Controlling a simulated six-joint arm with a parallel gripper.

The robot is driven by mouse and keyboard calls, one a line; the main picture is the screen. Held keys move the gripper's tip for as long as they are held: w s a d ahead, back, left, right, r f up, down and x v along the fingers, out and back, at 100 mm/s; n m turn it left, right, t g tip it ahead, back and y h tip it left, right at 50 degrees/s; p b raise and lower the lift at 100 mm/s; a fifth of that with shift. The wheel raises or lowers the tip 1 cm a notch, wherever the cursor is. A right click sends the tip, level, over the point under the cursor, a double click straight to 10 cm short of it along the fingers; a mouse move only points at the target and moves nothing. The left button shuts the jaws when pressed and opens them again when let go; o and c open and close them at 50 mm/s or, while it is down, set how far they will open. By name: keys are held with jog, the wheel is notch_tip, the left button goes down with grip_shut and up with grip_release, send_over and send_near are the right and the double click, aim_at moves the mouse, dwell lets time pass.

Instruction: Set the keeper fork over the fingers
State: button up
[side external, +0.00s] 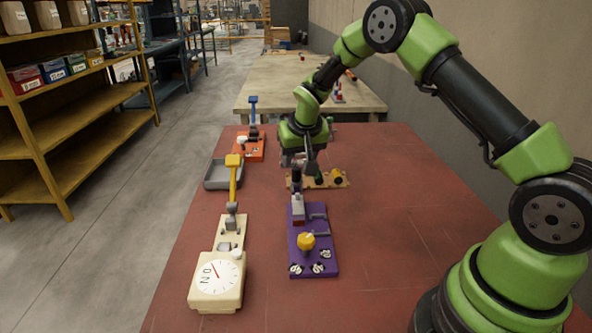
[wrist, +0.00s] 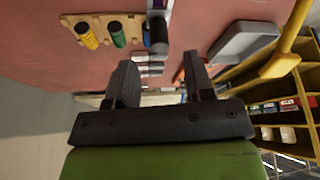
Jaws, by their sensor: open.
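My gripper (side external: 304,164) is open above the far end of the purple board (side external: 328,255), close to the wooden rack (side external: 333,181). In the wrist view my gripper's fingers (wrist: 160,80) are spread, with nothing held between them. The purple board carries a grey upright lever (side external: 297,184), a grey block with a red part, a grey bracket and a yellow knob (side external: 306,241). I cannot tell which part is the keeper fork or which are the fingers it belongs over. Grey blocks (wrist: 150,69) show beyond the fingertips, partly hidden.
The rack holds a yellow cylinder (wrist: 87,36), a green one (wrist: 117,34) and a dark one. A cream board with a dial (side external: 216,278) and yellow lever (side external: 234,180) stands left. A grey tray (side external: 222,175) and orange board (side external: 249,148) lie behind it.

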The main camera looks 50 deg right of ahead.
aim_at(296, 168)
jog(key=shift+x, duration=2.7)
